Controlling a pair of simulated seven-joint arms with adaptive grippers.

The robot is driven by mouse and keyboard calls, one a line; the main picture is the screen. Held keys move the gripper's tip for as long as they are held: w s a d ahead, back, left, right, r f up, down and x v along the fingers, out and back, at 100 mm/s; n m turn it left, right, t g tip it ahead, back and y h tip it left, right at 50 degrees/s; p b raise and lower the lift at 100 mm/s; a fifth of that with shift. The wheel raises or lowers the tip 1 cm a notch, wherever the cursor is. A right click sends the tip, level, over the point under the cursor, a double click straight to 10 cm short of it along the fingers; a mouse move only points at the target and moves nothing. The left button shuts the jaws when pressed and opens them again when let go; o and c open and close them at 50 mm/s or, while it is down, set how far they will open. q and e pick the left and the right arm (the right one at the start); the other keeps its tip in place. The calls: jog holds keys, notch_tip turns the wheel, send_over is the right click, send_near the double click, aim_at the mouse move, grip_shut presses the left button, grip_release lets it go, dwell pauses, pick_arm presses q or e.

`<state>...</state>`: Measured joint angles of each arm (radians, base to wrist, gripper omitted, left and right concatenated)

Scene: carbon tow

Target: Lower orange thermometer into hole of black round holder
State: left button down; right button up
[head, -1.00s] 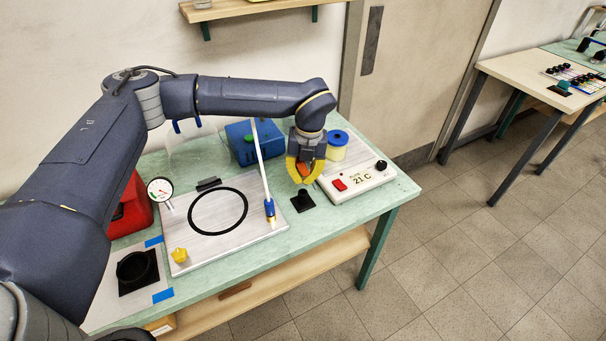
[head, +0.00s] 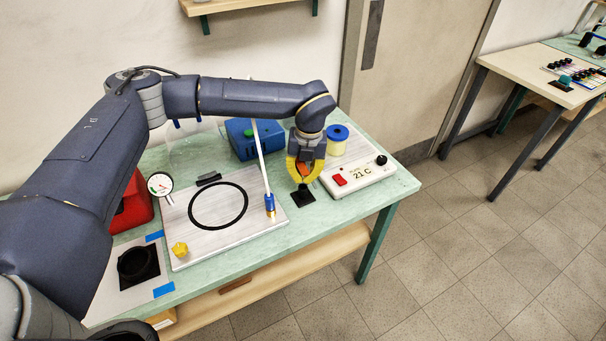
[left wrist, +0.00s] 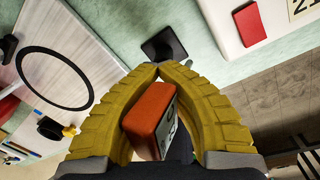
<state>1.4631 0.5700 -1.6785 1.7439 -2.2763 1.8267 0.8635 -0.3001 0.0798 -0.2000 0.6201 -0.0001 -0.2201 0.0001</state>
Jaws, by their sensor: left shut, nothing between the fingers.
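My left gripper (head: 303,178) has yellow fingers, points down, and is shut with its fingertips together. It is just above the black holder (head: 302,198), which has a square base with a round post. The holder also shows beyond the fingertips in the left wrist view (left wrist: 165,44). The orange thermometer (left wrist: 151,118), a block with a pale display face, shows framed between the curved fingers in the left wrist view. Its orange also shows between them in the head view (head: 303,169). Its lower end and the holder's hole are hidden. My right gripper is not in view.
A controller box (head: 358,175) reading 21 C stands right of the holder, with a yellow-and-blue spool (head: 337,145) behind. A metal plate (head: 180,215) with a black ring and a leaning white rod (head: 262,160) lie left. A blue box (head: 243,146) stands behind.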

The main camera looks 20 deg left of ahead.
pick_arm(q)
jog(key=shift+r, duration=0.25)
jog(key=shift+r, duration=0.75)
dwell(0.7)
jog(key=shift+s+a+g+y, duration=0.1)
jog(key=shift+a+g+y, duration=0.25)
jog(key=shift+y, duration=0.6)
jog(key=shift+s+a+g+y, duration=0.15)
jog(key=shift+a+y, duration=0.3)
jog(key=shift+y, duration=0.5)
jog(key=shift+f, duration=2.2)
jog(key=c, duration=1.5)
grip_release()
